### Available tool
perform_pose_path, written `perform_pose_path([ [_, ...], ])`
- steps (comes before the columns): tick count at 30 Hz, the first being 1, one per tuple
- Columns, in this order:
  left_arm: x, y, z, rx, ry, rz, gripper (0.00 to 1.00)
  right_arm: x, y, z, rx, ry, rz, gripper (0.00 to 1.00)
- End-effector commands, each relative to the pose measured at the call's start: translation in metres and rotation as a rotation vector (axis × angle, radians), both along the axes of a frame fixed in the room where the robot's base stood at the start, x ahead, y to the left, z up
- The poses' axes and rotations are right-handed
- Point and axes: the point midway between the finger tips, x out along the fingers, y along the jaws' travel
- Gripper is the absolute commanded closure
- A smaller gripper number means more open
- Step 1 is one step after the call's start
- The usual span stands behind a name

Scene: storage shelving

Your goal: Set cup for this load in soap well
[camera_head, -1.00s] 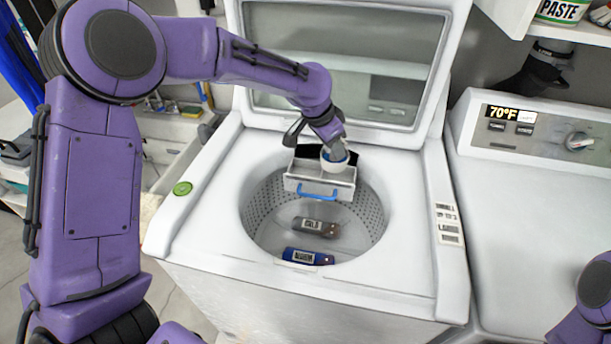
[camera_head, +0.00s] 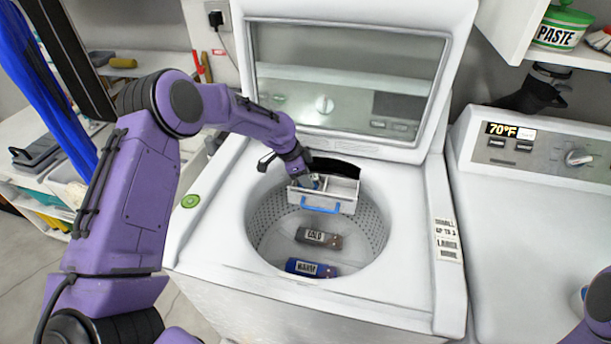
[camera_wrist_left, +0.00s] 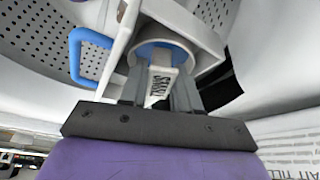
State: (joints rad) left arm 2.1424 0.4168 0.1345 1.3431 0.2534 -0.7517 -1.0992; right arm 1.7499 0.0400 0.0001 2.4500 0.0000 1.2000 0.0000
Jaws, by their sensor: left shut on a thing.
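The soap well (camera_head: 342,203) is a white tray with a blue handle and compartments, at the back of the washer's drum opening. It also shows in the left wrist view, with its blue handle (camera_wrist_left: 90,55). My left gripper (camera_head: 306,182) reaches down at the tray's left compartment. It is shut on a small white and blue cup (camera_wrist_left: 165,50) with a lettered tag (camera_wrist_left: 161,86). In the head view the gripper mostly hides the cup, and I cannot tell if it rests on the compartment floor. My right gripper is out of view.
In the drum lie a grey block marked COLD (camera_head: 318,237) and a blue block marked WARM (camera_head: 312,268). A load label (camera_head: 446,240) reads SMALL and LARGE. A display (camera_head: 510,131) on the neighbouring machine reads 70°F. The washer lid (camera_head: 345,75) stands open behind.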

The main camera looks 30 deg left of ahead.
Motion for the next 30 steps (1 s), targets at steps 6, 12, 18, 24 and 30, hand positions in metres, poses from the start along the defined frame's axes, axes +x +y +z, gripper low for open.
perform_pose_path([
  [6,0.0,-0.001,-0.003,0.0,0.0,0.0,1.0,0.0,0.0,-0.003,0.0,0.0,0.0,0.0],
  [12,0.0,0.0,-0.003,0.0,0.0,0.001,0.58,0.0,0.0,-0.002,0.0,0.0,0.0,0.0],
  [18,0.0,0.0,0.002,0.0,0.0,0.0,0.58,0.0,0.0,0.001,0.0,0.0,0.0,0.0],
  [24,-0.007,0.011,0.033,-0.002,-0.006,0.003,0.58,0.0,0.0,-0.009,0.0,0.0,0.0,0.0],
  [30,-0.019,0.027,0.081,-0.002,-0.005,0.001,0.58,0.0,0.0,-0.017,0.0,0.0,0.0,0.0],
])
